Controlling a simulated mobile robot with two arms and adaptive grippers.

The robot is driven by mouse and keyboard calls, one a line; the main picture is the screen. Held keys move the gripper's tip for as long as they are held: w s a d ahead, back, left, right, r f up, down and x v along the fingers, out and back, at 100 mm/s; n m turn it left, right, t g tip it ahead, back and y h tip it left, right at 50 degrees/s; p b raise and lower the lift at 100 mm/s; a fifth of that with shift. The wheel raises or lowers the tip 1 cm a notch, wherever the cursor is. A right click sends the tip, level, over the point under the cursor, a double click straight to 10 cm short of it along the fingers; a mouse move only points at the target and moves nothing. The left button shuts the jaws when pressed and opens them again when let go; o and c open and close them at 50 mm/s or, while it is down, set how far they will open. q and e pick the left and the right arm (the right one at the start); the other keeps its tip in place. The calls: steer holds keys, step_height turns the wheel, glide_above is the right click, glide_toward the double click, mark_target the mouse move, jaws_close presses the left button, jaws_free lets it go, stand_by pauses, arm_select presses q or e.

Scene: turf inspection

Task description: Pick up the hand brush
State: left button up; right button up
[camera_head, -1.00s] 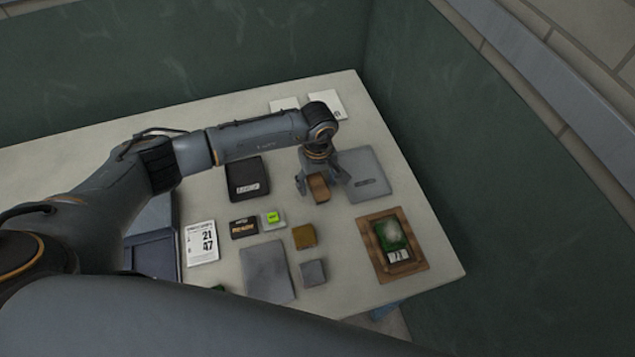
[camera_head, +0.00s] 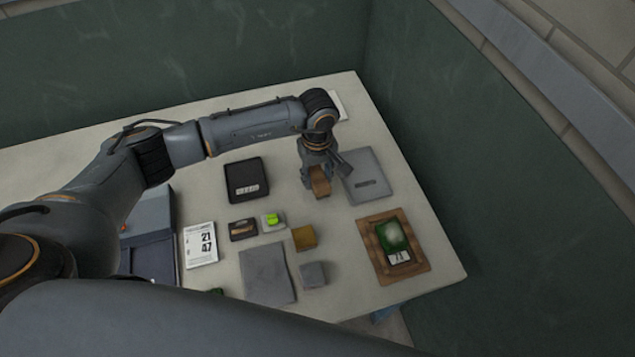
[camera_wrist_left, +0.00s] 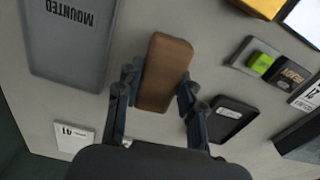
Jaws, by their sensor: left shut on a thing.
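The hand brush shows as a brown wooden block (camera_head: 320,187) toward the back of the pale table in the head view. Its brown top also fills the middle of the left wrist view (camera_wrist_left: 166,72). My left gripper (camera_head: 319,180) has its fingers on either side of the brush and is shut on it. In the wrist view the two fingers (camera_wrist_left: 158,92) press against the brush's long sides. Any bristles under it are hidden, and I cannot tell how far it is off the table. My right gripper is not in view.
A grey pad marked MOUNTED (camera_wrist_left: 67,45) lies beside the brush. A black case (camera_head: 246,180) is to its left. Dark green walls stand behind and right.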

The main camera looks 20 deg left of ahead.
arm_select(q)
steer(key=s+r+b, duration=0.1)
steer(key=s+r, duration=0.1)
steer(key=s+d+r+b, duration=0.1)
steer(key=s+r, duration=0.1)
steer(key=r, duration=0.1)
steer(key=shift+s+d, duration=0.15)
steer(key=s+d+r+b, duration=0.2)
steer(key=s+r, duration=0.3)
steer(key=s, duration=0.4)
steer(key=shift+d+b, duration=0.4)
steer(key=shift+b, duration=0.35)
